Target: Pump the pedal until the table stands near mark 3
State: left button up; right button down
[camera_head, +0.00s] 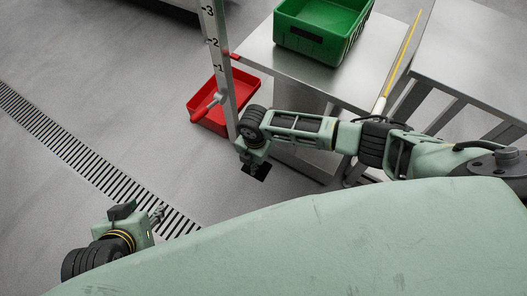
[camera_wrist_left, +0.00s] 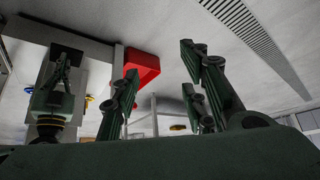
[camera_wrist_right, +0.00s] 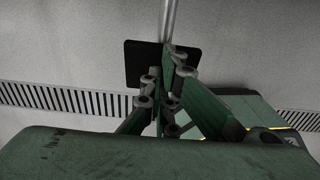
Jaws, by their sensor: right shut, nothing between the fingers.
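The metal table (camera_head: 262,52) stands beside a post with a scale (camera_head: 214,52) marked 1, 2 and 3. A small red pointer (camera_head: 235,57) at the table's edge appears between marks 1 and 2, closer to 1. The pedal (camera_head: 262,172) is a black pad low by the post, partly covered by my right gripper (camera_head: 250,168). In the right wrist view the pedal (camera_wrist_right: 140,62) lies just beyond my shut, empty fingers (camera_wrist_right: 162,85). I cannot tell whether they touch. My left gripper (camera_head: 158,214) is open and empty over the floor, away from the table.
A green crate (camera_head: 300,38) stands on the table. A red bin (camera_head: 240,95) is on the floor behind the post, with a red handle (camera_head: 207,108) on the post in front. A second metal table (camera_head: 475,55) is at right. A floor drain (camera_head: 80,150) crosses the open floor at left.

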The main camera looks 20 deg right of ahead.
jog(key=shift+d+f+b, duration=0.2)
jog(key=shift+f+b, duration=0.1)
jog(key=shift+f, duration=0.35)
pick_arm(q)
jog(key=shift+w+d+r+t, duration=0.9)
jog(key=shift+w+r+t, duration=0.65)
jog(key=shift+w, duration=1)
pick_arm(e)
jog(key=shift+f, duration=0.3)
notch_tip(320, 180, up, 2)
jog(key=shift+r+p, duration=0.1)
jog(key=shift+p, duration=0.85)
pick_arm(q)
jog(key=s+a+f+g+p, duration=0.2)
jog(key=s+a+g+p, duration=0.15)
jog(key=s+g, duration=0.6)
pick_arm(e)
notch_tip(320, 180, up, 3)
jog(key=shift+f+b, duration=0.2)
jog(key=shift+b, duration=0.15)
jog(key=shift+a+r+p, duration=0.15)
jog(key=shift+r+p, duration=0.5)
pick_arm(q)
notch_tip(320, 180, down, 8)
jog(key=t, duration=0.2)
jog(key=shift+s+f+t+y, duration=0.25)
jog(key=shift+s+t+y, duration=0.05)
jog(key=shift+y, duration=0.1)
